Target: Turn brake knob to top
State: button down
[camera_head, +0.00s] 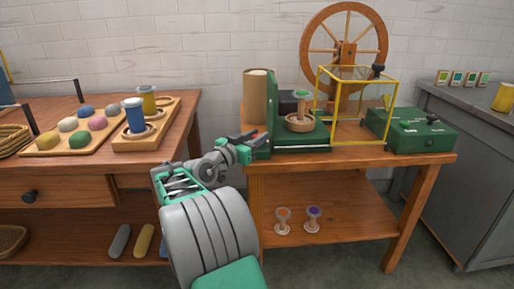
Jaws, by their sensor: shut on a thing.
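My gripper (261,142) reaches in from the lower left to the left front side of the green spinning stand (302,137). Its jaws are shut on a small part there, which appears to be the brake knob. The jaws and the small picture hide the knob, so I cannot tell which way it points. The stand carries a wooden cup (299,123) with a green-topped bobbin (301,97) upright in it. A tall brown cylinder (256,100) stands at the left. The large wooden wheel (347,48) rises behind.
A yellow wire guard (360,143) with a black knob (378,69) stands right of the stand. A green box (412,132) sits farther right. The left table bears a tray of wool balls (48,149) and a rack with skeins (146,144). Two spools (283,221) stand on the lower shelf.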

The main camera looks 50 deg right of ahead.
jog(key=shift+w+f+m+g, duration=0.1)
jog(key=shift+m+g, duration=1)
jog(key=shift+g, duration=1)
jog(key=c, duration=1.1)
grip_release()
jog(key=shift+d, duration=0.1)
